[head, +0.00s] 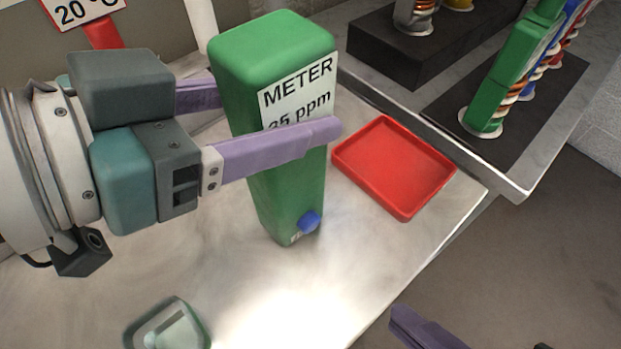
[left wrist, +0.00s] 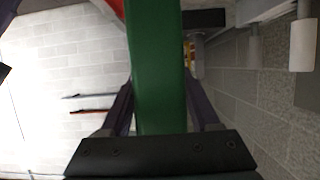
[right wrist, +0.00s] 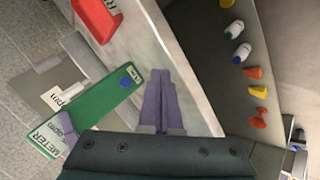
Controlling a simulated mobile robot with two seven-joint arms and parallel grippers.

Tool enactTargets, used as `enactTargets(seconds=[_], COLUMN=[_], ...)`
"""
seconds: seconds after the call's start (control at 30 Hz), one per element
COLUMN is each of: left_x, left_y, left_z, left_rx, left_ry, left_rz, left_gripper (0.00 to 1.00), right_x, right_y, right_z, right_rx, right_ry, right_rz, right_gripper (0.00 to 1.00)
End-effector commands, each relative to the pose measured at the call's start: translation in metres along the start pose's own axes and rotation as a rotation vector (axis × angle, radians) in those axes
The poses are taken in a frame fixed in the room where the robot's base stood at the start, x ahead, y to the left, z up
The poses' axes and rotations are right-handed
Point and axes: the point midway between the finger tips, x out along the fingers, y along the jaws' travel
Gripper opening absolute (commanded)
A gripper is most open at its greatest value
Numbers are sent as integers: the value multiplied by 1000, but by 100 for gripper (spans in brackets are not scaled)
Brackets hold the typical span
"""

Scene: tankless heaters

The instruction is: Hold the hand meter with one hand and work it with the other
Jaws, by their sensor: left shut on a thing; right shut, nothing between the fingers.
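The hand meter (head: 290,187) is a tall green box with a white label reading METER and 25 ppm, and a blue button near its lower end. My left gripper (head: 262,118) is shut on the meter, one purple finger across its label, and holds it upright. The meter fills the middle of the left wrist view (left wrist: 157,70) and lies slanted in the right wrist view (right wrist: 95,105), its blue button (right wrist: 126,82) showing. My right gripper (right wrist: 161,98) is shut and empty, its fingertips to the right of the button and apart from it. In the head view only part of it shows at the bottom right.
A red tray (head: 395,163) lies on the worktop right of the meter. A green-rimmed dish (head: 168,326) is at the bottom left. Dark blocks with coils and a green part (head: 505,85) stand at the upper right. A red stand with a 20 °C sign (head: 85,12) is at the back left.

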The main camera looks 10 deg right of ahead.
Motion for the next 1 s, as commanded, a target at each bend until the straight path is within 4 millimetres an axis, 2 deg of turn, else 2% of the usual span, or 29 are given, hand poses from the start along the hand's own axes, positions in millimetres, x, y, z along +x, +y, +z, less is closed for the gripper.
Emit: enactTargets(seconds=[0.37,1.0], left_x=[0,0], left_y=[0,0], left_z=[0,0], left_rx=[0,0], left_ry=[0,0], left_rz=[0,0], left_gripper=[0,0], right_x=[3,56], right_y=[2,41], right_z=[-2,-40], right_rx=[0,0], right_ry=[0,0], right_rz=[2,3], right_gripper=[0,0])
